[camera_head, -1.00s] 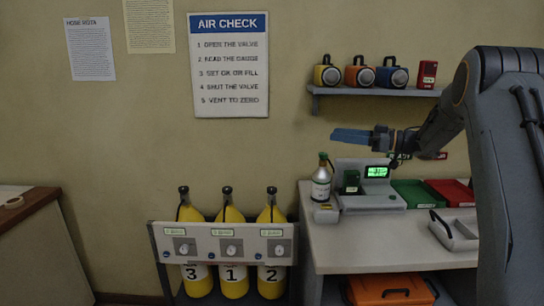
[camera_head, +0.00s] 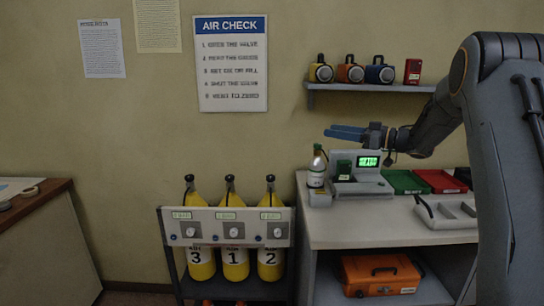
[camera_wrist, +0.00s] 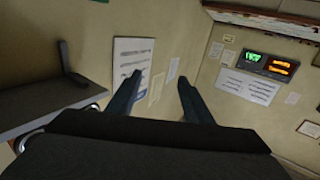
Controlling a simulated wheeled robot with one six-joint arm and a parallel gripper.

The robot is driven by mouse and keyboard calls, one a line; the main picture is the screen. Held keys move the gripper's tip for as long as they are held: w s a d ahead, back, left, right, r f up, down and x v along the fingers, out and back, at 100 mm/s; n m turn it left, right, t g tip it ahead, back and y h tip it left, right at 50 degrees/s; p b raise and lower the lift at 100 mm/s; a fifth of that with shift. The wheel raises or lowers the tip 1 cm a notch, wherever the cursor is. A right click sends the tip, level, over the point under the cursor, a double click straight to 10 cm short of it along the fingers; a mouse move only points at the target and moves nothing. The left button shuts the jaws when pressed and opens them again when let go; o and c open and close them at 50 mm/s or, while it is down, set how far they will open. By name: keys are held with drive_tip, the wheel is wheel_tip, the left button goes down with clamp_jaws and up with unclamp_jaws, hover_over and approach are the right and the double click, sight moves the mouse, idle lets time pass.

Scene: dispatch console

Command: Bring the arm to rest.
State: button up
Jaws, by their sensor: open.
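My gripper (camera_head: 345,133) is at the end of my arm on the right side of the head view. It is raised above the bench, pointing left, with blue fingers. In the wrist view the two fingers (camera_wrist: 160,98) stand apart with nothing between them. The gripper hangs in free air in front of the wall, above the green-lit device (camera_head: 367,162) and the small bottle (camera_head: 317,170), and below and in front of the wall shelf (camera_head: 370,87).
The bench (camera_head: 340,235) holds green (camera_head: 405,181) and red (camera_head: 441,181) trays and a grey caddy (camera_head: 447,213). An orange case (camera_head: 381,274) lies below. A rack panel (camera_head: 205,230) with yellow cylinders stands left of the bench. The wall shelf carries several lanterns. Open floor lies left of the rack.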

wheel_tip(320, 180, down, 9)
drive_tip(key=d+m+t+h+b, duration=0.3)
drive_tip(key=m+t+h+b, duration=0.15)
drive_tip(key=m+h, duration=0.6)
drive_tip(key=s+f+g+h+b, duration=0.2)
drive_tip(key=s+f+g+h, duration=0.3)
drive_tip(key=s+f, duration=0.7)
drive_tip(key=s+a+f+g+b, duration=0.1)
drive_tip(key=s+f+g, duration=0.1)
drive_tip(key=s, duration=0.8)
drive_tip(key=s+a+f+m+g, duration=0.1)
drive_tip(key=s+f, duration=0.4)
drive_tip(key=s, duration=0.6)
drive_tip(key=s+a+f+g+b, duration=0.1)
drive_tip(key=s+a+f+g, duration=0.2)
drive_tip(key=s, duration=0.8)
drive_tip(key=shift+s+a+f+m+g+b, duration=0.2)
drive_tip(key=shift+m+g+b, duration=0.15)
drive_tip(key=shift+g, duration=0.8)
drive_tip(key=shift+w, duration=0.1)
